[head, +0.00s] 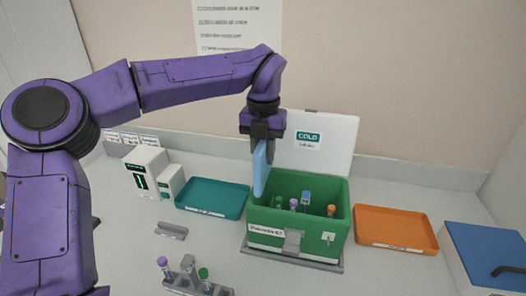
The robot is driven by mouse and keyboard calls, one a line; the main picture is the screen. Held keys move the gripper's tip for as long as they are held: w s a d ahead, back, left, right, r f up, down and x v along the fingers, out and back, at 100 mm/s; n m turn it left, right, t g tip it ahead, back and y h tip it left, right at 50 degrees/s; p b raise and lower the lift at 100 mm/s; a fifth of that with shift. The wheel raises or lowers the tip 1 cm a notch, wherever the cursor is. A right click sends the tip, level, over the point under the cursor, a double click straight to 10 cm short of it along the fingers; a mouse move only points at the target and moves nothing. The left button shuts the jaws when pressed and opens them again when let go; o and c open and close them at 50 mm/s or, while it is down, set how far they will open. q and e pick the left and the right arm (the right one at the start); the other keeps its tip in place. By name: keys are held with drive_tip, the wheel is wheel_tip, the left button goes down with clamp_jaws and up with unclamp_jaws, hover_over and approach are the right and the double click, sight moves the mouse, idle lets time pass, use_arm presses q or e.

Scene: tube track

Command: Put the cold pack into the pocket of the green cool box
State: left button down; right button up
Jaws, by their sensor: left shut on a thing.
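My left gripper (262,135) points down and is shut on the light blue cold pack (261,170), a flat slab held upright. The pack hangs at the left end of the green cool box (313,243), its lower edge near the box's left rim. I cannot tell whether it is inside the rim or just above it. The box is open, with its white lid (331,133) raised behind it, marked COLD. Several capped tubes (305,201) stand inside. The pocket cannot be made out clearly. My right gripper is not in view.
A teal tray (212,198) lies left of the box and an orange tray (396,231) right of it. A tube rack (200,283) with capped tubes is at the front. A white device (146,172) stands at the left, a blue-lidded case (490,256) at the right.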

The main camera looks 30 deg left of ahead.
use_arm(q)
drive_tip(key=shift+w, duration=0.1)
drive_tip(key=shift+s+a+r, duration=0.1)
drive_tip(key=shift+s, duration=0.2)
drive_tip(key=shift+w+f+b, duration=0.2)
drive_tip(key=shift+f+b, duration=0.1)
drive_tip(key=shift+f, duration=0.4)
drive_tip(key=shift+f, duration=0.1)
drive_tip(key=shift+w+f+b, duration=0.25)
drive_tip(key=shift+f+b, duration=0.55)
drive_tip(key=shift+f, duration=0.25)
drive_tip(key=shift+w+f+b, duration=0.2)
drive_tip(key=shift+f+b, duration=0.55)
drive_tip(key=shift+f, duration=0.25)
drive_tip(key=shift+f, duration=0.1)
